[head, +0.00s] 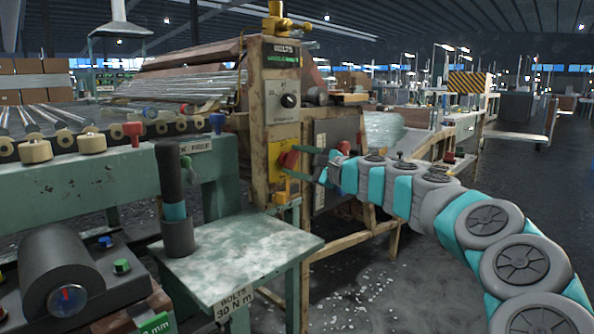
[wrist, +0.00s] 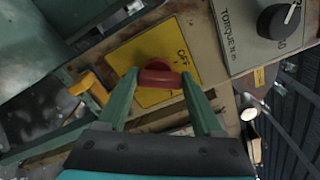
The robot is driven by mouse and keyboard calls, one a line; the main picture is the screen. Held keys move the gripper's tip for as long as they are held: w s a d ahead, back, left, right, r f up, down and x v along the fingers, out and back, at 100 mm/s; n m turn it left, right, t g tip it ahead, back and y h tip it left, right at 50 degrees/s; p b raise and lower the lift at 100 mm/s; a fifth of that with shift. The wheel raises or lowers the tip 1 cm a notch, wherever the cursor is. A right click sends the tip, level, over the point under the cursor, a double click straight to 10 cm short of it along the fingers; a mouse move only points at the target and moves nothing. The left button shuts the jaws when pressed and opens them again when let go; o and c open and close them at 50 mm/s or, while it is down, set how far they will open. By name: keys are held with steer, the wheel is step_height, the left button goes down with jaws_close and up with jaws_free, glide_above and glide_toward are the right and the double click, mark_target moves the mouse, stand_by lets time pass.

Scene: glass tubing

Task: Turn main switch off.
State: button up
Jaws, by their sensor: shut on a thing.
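The main switch is a red handle (head: 289,160) on a yellow plate (head: 273,152), on the front of the rusty beige machine post. In the wrist view the red handle (wrist: 158,77) lies crosswise between my fingers, in front of the yellow plate (wrist: 150,48). The word OFF shows at the plate's upper right, and a small mark lies below the handle. My gripper (head: 297,164) has green fingers and reaches the handle from the right. In the wrist view my gripper (wrist: 160,82) is shut on the handle's two ends. I cannot tell which marking the handle points to.
A small yellow-orange part (wrist: 90,88) sticks out on the other side. A green bolts table (head: 240,255) with a dark cylinder (head: 170,180) stands in front. Floor at the right is open.

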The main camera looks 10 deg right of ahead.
steer(key=n+b, duration=0.2)
steer(key=n, duration=0.1)
steer(key=n+b, duration=0.1)
steer(key=shift+a+f+b, duration=0.15)
steer(key=shift+f+b, duration=0.15)
steer(key=shift+r+n+b, duration=0.15)
steer(key=shift+n+b, duration=0.7)
steer(key=shift+n, duration=0.45)
steer(key=o, duration=1.4)
steer(key=shift+c, duration=0.2)
steer(key=shift+s+r, duration=0.1)
steer(key=v, duration=0.8)
steer(key=shift+p, duration=0.35)
